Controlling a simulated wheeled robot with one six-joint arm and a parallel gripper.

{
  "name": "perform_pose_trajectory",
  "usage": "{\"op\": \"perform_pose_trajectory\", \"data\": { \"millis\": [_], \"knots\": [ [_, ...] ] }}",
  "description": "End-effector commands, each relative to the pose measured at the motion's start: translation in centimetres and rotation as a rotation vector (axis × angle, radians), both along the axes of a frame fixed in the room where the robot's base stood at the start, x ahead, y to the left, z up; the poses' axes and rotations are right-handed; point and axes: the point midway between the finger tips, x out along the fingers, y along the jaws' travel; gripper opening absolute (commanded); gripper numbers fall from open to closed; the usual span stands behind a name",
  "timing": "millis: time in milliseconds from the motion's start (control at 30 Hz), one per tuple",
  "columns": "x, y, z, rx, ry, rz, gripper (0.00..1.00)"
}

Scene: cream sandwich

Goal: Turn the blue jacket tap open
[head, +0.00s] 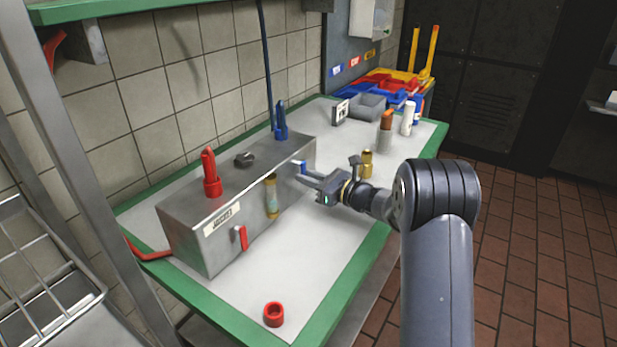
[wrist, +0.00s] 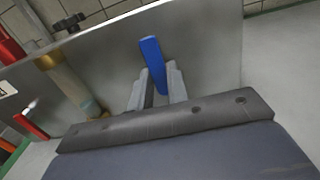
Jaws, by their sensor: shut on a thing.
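The steel jacket box (head: 178,222) stands on the white table top, with a label on its front. The blue tap lever (head: 299,164) is on the front face near the box's right end. In the wrist view the blue lever (wrist: 152,58) stands up, slightly tilted, between my two fingers. My gripper (head: 309,176) reaches it from the right and is shut on it; the fingers (wrist: 157,85) also show in the wrist view. The lever's lower end and its pivot are hidden by my gripper.
A red tap (head: 240,237) and a sight tube (head: 272,197) are on the same front face. A brass fitting (head: 367,164) stands close behind my wrist. The table's front middle is clear.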

Motion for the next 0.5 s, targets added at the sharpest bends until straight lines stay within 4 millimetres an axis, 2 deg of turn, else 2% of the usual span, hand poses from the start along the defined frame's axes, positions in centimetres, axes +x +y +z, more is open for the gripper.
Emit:
{"op": "perform_pose_trajectory", "data": {
  "millis": [33,67,300,500],
  "knots": [
    [-0.02,0.02,0.01,0.002,0.001,0.001,0.00],
    [-0.02,0.02,0.01,0.002,0.001,0.001,0.17],
    [-0.02,0.01,0.00,0.001,-0.001,0.000,0.37],
    [-0.01,0.00,-0.01,0.000,0.000,0.000,0.38]
  ]
}}
